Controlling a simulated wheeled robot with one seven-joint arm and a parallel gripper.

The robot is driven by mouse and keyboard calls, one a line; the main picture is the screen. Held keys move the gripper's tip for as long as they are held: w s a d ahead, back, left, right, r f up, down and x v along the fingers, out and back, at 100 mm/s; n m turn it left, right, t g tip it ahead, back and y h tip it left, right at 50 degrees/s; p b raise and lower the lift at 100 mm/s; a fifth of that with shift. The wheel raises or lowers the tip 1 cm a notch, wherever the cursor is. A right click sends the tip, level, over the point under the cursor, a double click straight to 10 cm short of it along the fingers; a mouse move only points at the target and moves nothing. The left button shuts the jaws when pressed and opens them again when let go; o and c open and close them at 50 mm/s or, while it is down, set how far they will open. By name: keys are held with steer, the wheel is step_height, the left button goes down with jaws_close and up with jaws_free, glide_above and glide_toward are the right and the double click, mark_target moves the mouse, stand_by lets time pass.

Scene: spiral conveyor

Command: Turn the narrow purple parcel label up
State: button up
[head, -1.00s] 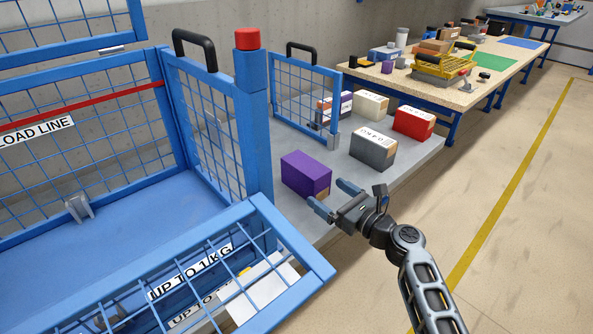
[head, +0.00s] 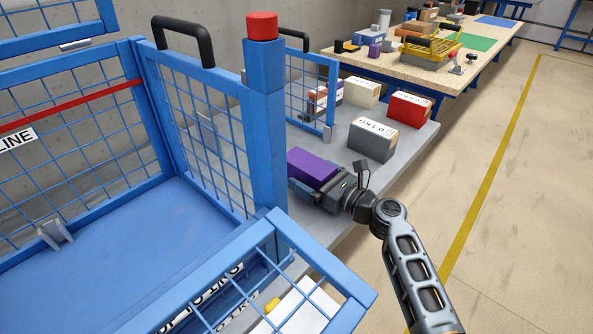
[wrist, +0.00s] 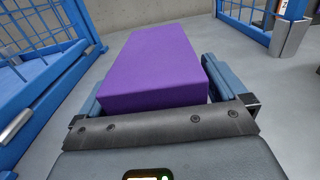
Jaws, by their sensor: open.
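The narrow purple parcel (head: 312,165) lies on the grey table beside the blue cage post. In the wrist view the purple parcel (wrist: 152,62) shows a plain top and near end; no label shows on these faces. My gripper (head: 319,182) is low at the parcel's near end, open. In the wrist view its fingers stand on either side of the parcel's near part, with the parcel between them. A narrow gap seems to show on the right side; whether the left finger touches cannot be told.
A grey parcel (head: 372,139), a red parcel (head: 409,109) and a cream parcel (head: 361,92) stand further back on the grey table (head: 340,214). The blue mesh cage (head: 266,140) is close on the left, a mesh panel (head: 333,92) behind.

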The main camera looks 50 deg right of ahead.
jaws_close()
steer(key=shift+r, duration=0.25)
stand_by(0.9)
